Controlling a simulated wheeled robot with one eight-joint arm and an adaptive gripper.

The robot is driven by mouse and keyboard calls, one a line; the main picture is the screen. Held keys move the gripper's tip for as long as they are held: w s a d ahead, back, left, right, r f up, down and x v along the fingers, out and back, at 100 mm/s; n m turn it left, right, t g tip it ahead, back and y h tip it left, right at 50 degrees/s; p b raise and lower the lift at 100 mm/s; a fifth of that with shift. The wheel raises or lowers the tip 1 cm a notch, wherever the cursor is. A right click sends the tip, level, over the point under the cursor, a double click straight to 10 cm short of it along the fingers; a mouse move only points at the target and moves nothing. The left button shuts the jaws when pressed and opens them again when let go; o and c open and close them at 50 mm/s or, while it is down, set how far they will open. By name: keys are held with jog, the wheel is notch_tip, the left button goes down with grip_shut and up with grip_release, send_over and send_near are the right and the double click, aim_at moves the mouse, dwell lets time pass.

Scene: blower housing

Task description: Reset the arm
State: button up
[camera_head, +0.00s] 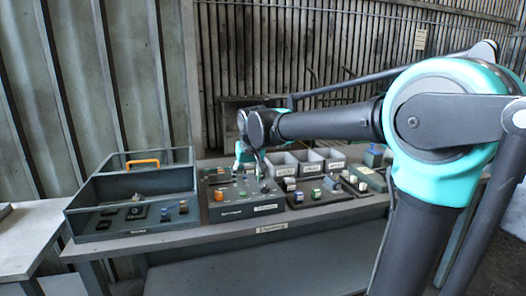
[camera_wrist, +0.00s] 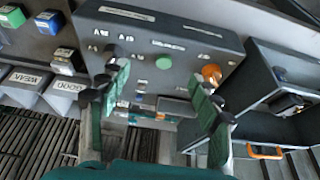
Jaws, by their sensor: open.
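My gripper (camera_head: 249,162) hangs at the end of my outstretched arm, over the back part of a dark control panel (camera_head: 262,226) in the head view. In the wrist view my gripper (camera_wrist: 163,100) shows two green-padded fingers spread apart with nothing between them. The panel (camera_wrist: 185,30) lies beyond the fingers there. It carries a green button (camera_wrist: 163,62), an orange knob (camera_wrist: 211,73) and several small black controls. The orange knob also shows in the head view (camera_head: 219,195). I cannot tell whether a fingertip touches the panel.
A dark open box (camera_head: 90,205) with an orange handle (camera_head: 142,162) stands left of the panel. Grey labelled bins (camera_head: 287,170) and trays of small coloured parts (camera_head: 312,192) stand to its right. All rest on a grey workbench (camera_head: 335,218), with a corrugated wall behind.

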jog(key=s+d+f+m, duration=0.1)
jog(key=s+d+f, duration=0.45)
jog(key=d, duration=0.25)
jog(key=s+d+f+m, duration=0.1)
jog(key=s+d+f, duration=0.3)
jog(key=d+f, duration=0.4)
jog(key=s+d+f+m+h, duration=0.1)
jog(key=s+d+f, duration=0.7)
jog(key=s, duration=0.5)
jog(key=shift+d+f, duration=0.15)
jog(key=shift+f, duration=0.25)
